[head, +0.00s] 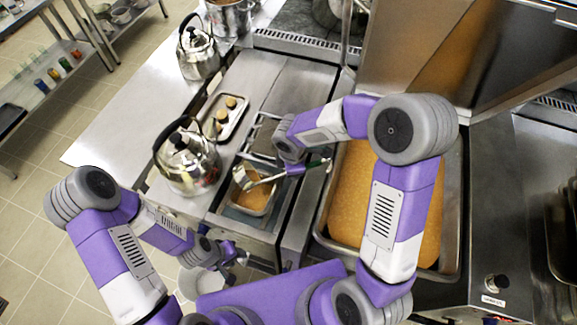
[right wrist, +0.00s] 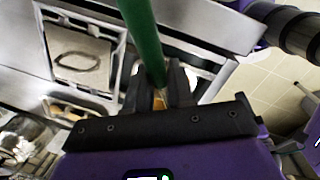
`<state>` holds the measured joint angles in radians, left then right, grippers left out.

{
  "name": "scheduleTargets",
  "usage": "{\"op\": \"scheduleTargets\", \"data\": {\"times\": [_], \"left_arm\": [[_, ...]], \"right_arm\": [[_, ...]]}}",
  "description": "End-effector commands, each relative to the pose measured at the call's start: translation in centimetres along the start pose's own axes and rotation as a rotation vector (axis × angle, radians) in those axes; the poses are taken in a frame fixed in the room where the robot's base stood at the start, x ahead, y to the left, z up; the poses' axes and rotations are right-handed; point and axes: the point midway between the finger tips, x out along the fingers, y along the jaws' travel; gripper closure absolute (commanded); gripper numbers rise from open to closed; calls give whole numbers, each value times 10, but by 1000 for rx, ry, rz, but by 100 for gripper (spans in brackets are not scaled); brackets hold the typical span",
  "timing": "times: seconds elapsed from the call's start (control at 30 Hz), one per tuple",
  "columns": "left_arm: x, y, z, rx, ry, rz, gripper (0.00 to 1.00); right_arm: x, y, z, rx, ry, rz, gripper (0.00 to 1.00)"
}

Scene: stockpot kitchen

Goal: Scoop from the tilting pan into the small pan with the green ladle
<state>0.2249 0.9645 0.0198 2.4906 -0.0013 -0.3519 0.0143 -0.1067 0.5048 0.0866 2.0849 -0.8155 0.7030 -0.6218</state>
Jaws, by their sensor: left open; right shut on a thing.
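The tilting pan (head: 453,205) on the right holds an orange-brown food (head: 348,205); my right arm covers part of it. The small pan (head: 246,211) sits in the counter left of it and holds similar orange-brown food. My right gripper (head: 296,169) is shut on the green ladle (head: 262,181), whose bowl is over the small pan; I cannot tell whether it touches the food. The green handle (right wrist: 143,40) also shows between the jaws in the right wrist view. My left gripper (head: 240,257) is open and empty, low in front of the counter.
Two kettles (head: 188,160) (head: 198,55) stand on the left counter. A tray (head: 226,117) with a few round brown pieces lies behind the small pan. A large pot (head: 229,17) stands at the back. A shelf (head: 45,70) with coloured items is at the far left, with open floor before it.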

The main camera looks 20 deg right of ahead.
Motion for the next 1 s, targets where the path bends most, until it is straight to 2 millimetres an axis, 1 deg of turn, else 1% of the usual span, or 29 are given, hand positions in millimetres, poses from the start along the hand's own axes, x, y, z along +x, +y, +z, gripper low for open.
{"op": "scheduleTargets", "data": {"times": [0.03, 0.2, 0.37, 0.6, 0.83, 1.0], "left_arm": [[-3, 1, 0, 0, 0, 0, 57], [-12, 5, 0, 0, 0, 0, 57], [-28, 10, 1, 0, 0, 0, 57], [-50, 19, 2, 0, 0, 0, 57], [-67, 25, 3, 0, 0, 0, 57], [-68, 26, 3, 0, 0, 0, 57]], "right_arm": [[3, 0, 4, 9, 27, -7, 100], [16, 1, 14, 20, 118, -26, 100], [28, 1, 22, 29, 206, -47, 100], [44, 1, 28, 41, 326, -71, 100], [60, 1, 33, 52, 438, -95, 100], [76, 0, 37, 59, 521, -115, 100]]}}
